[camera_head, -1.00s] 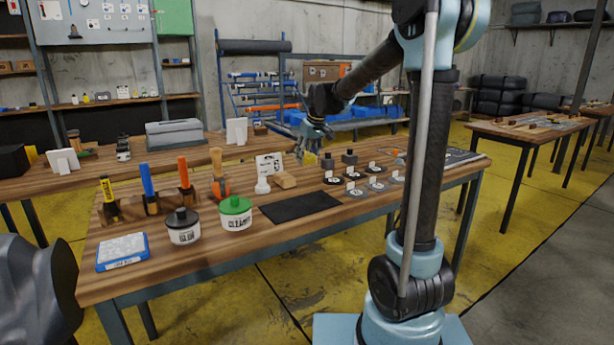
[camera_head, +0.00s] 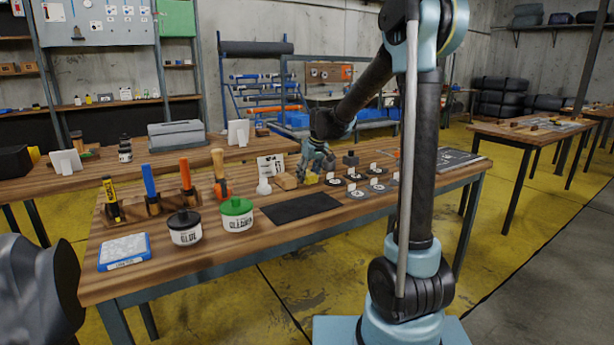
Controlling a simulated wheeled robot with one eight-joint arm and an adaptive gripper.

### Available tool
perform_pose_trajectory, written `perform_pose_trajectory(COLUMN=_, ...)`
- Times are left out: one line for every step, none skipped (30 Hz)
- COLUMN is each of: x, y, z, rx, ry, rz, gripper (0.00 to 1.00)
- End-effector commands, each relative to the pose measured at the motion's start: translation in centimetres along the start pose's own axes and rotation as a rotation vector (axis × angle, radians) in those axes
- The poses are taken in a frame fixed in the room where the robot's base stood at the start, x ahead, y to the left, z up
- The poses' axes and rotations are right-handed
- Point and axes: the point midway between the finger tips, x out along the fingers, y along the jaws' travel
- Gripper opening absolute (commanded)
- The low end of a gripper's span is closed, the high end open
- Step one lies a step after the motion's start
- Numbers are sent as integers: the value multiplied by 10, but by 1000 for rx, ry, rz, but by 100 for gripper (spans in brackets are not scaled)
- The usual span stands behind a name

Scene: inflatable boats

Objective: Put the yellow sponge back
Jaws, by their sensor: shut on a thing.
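The yellow sponge (camera_head: 311,180) is a small yellow patch at the tips of my gripper (camera_head: 314,172). My gripper is shut on it and points down, low over the far side of the main workbench (camera_head: 280,239). Most of the sponge is hidden by the fingers. I cannot tell whether it touches the bench top. It shows just right of a tan block (camera_head: 286,181) and behind the black mat (camera_head: 300,207).
Black round parts with white tags (camera_head: 356,177) stand close to the right of my gripper. A white card (camera_head: 271,165) and a white bottle (camera_head: 264,187) stand left. A green-lidded jar (camera_head: 237,214) and black-lidded jar (camera_head: 185,228) stand nearer.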

Motion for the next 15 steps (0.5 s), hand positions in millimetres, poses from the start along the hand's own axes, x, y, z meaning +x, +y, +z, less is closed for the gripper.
perform_pose_trajectory(x=0, y=0, z=0, rx=0, ry=0, rz=0, gripper=52)
perform_pose_trajectory(x=0, y=0, z=0, rx=0, ry=0, rz=0, gripper=59)
perform_pose_trajectory(x=0, y=0, z=0, rx=0, ry=0, rz=0, gripper=66)
perform_pose_trajectory(x=0, y=0, z=0, rx=0, ry=0, rz=0, gripper=66)
perform_pose_trajectory(x=0, y=0, z=0, rx=0, ry=0, rz=0, gripper=66)
perform_pose_trajectory(x=0, y=0, z=0, rx=0, ry=0, rz=0, gripper=66)
perform_pose_trajectory(x=0, y=0, z=0, rx=0, ry=0, rz=0, gripper=66)
perform_pose_trajectory(x=0, y=0, z=0, rx=0, ry=0, rz=0, gripper=66)
perform_pose_trajectory(x=0, y=0, z=0, rx=0, ry=0, rz=0, gripper=66)
perform_pose_trajectory(x=0, y=0, z=0, rx=0, ry=0, rz=0, gripper=66)
perform_pose_trajectory(x=0, y=0, z=0, rx=0, ry=0, rz=0, gripper=66)
perform_pose_trajectory(x=0, y=0, z=0, rx=0, ry=0, rz=0, gripper=66)
perform_pose_trajectory(x=0, y=0, z=0, rx=0, ry=0, rz=0, gripper=66)
perform_pose_trajectory(x=-1, y=0, z=0, rx=0, ry=0, rz=0, gripper=66)
perform_pose_trajectory(x=-2, y=0, z=-1, rx=0, ry=0, rz=0, gripper=66)
